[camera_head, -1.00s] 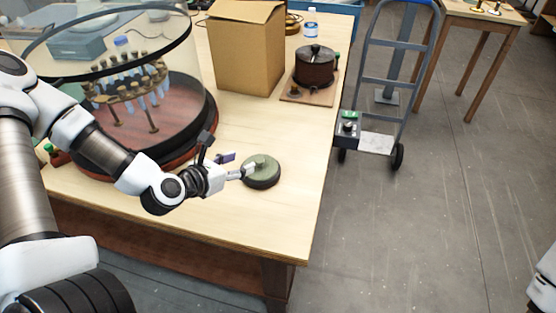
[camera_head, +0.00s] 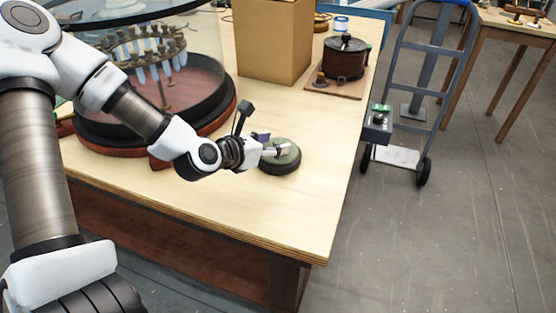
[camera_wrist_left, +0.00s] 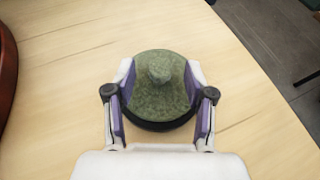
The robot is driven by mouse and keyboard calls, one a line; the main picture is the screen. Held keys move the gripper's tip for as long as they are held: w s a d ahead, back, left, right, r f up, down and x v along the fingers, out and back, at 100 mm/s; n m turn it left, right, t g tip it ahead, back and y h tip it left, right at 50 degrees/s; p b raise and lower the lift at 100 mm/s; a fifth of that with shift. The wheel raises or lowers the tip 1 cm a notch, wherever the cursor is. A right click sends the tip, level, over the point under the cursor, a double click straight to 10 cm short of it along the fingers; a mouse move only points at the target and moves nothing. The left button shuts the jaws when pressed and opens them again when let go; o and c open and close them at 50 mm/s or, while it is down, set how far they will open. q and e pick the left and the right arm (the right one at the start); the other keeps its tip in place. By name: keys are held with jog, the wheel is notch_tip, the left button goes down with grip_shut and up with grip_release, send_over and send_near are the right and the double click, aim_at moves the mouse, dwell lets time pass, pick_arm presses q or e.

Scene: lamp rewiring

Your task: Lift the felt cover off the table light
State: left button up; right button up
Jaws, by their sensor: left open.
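A green felt cover (camera_head: 281,161) with a small knob on top sits over a low round light with a dark base, near the table's front right. In the left wrist view the cover (camera_wrist_left: 160,98) is a mottled green disc with its knob in the middle; a dark rim (camera_wrist_left: 160,126) shows below it. My left gripper (camera_head: 279,149) is at the cover from the left. Its purple-lined fingers (camera_wrist_left: 160,80) are apart, one on each side of the knob, overlapping the cover's edges in the picture. I cannot tell whether they touch it. My right gripper is out of view.
A large glass dome display (camera_head: 150,80) stands left of the cover. A cardboard box (camera_head: 272,45) and a dark round pot on a board (camera_head: 345,58) are behind. The pale tabletop (camera_head: 230,205) around the cover is clear. A hand truck (camera_head: 418,90) stands right of the table.

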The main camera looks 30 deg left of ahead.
pick_arm(q)
jog(key=shift+w+d+f+b, duration=0.15)
jog(key=shift+w+f+b, duration=0.3)
jog(key=shift+w+f, duration=0.3)
jog(key=shift+w+r, duration=0.1)
jog(key=shift+w, duration=0.2)
jog(key=shift+r, duration=0.2)
grip_shut()
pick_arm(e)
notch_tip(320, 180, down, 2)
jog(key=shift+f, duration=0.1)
